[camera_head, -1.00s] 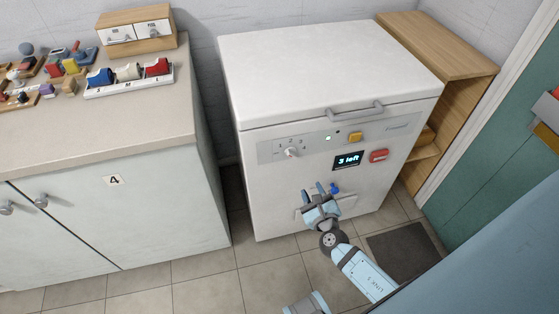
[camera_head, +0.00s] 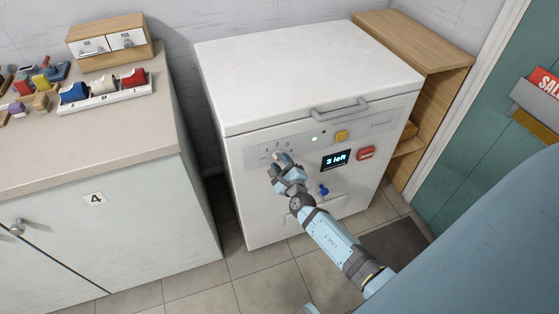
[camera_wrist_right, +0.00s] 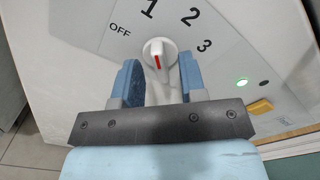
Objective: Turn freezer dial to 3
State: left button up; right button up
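The white freezer (camera_head: 300,85) stands in the middle of the head view. Its dial (camera_wrist_right: 160,52) is a white knob with a red line, on a panel marked OFF, 1, 2 and 3. The red line runs nearly upright in the right wrist view; which mark it indicates is hard to tell. My right gripper (camera_head: 279,160) is at the dial and hides it in the head view. In the right wrist view its blue fingers (camera_wrist_right: 161,80) are apart, one on each side of the knob, with gaps visible. My left gripper is not in view.
A counter (camera_head: 95,150) stands left, a wooden shelf (camera_head: 440,70) right.

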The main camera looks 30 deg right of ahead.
jog(key=shift+x, duration=0.9)
jog(key=shift+c, duration=0.2)
grip_shut()
